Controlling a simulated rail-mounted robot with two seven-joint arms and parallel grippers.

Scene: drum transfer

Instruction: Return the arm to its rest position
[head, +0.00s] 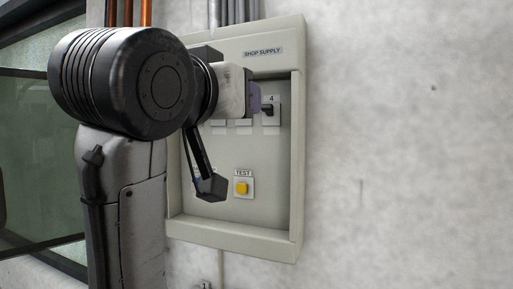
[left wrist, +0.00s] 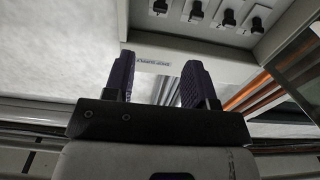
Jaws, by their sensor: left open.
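My left arm comes in from the left in the head view and covers the left part of a pale wall panel (head: 235,219) labelled SHOP SUPPLY. My left gripper (head: 256,98) is in front of the panel's upper part, close to the black switch marked 4 (head: 267,110). In the left wrist view my left gripper (left wrist: 158,82) is open, with two purple-padded fingers apart and nothing between them. Several black switches (left wrist: 228,17) in a row show beyond the fingertips there. Contact with the panel cannot be told. My right gripper is in neither view.
A yellow TEST button (head: 241,188) sits low on the panel. Grey and orange conduits (head: 232,12) run above it. A dark-framed window (head: 35,150) is at the left. The bare wall (head: 410,150) right of the panel is clear.

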